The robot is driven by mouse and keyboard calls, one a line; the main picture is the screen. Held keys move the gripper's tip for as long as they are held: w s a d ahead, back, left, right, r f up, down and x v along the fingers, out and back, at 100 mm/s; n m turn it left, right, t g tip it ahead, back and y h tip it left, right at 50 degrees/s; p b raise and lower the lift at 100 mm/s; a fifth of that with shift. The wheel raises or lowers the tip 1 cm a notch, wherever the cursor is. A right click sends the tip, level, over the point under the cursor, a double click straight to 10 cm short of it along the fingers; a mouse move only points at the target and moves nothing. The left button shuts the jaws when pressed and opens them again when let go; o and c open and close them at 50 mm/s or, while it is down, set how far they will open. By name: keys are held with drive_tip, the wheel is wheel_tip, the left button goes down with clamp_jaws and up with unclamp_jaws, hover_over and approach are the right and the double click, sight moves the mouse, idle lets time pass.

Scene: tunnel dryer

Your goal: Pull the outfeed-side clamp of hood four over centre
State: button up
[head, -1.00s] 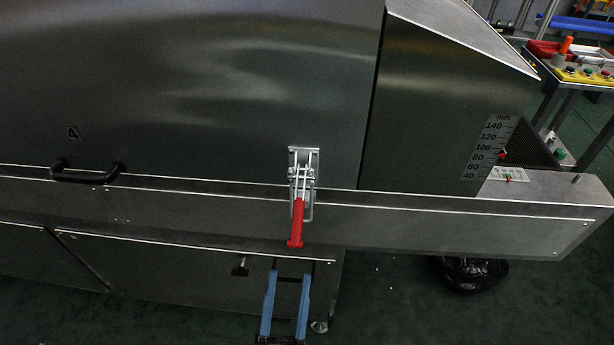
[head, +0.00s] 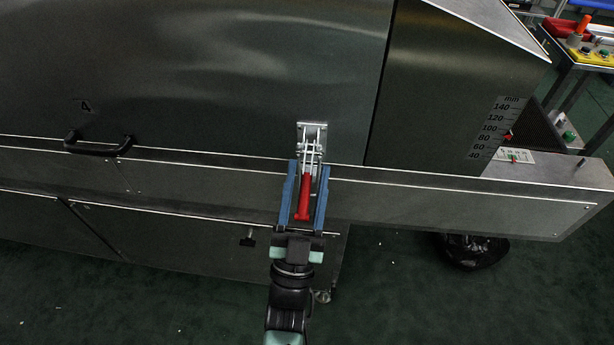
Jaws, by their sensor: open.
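The toggle clamp (head: 311,138) is fixed to the lower edge of the dark metal hood marked 4 (head: 230,80), near its right end. Its red handle (head: 304,198) hangs down over the side rail. My gripper (head: 305,172) is open, with one blue finger on each side of the red handle. The fingers point up toward the clamp body. I cannot tell whether either finger touches the handle. The clamp's lower hook end is partly hidden by the right finger.
A black hood handle (head: 98,145) is at the left. The long metal rail (head: 440,205) runs across below the hood. A black knob (head: 247,239) sits on the lower panel. A height scale (head: 493,130) and a control box (head: 592,50) are at the right.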

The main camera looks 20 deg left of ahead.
clamp_jaws()
drive_tip(key=shift+d+f, duration=0.1)
drive_tip(key=shift+d, duration=0.05)
idle(1.3)
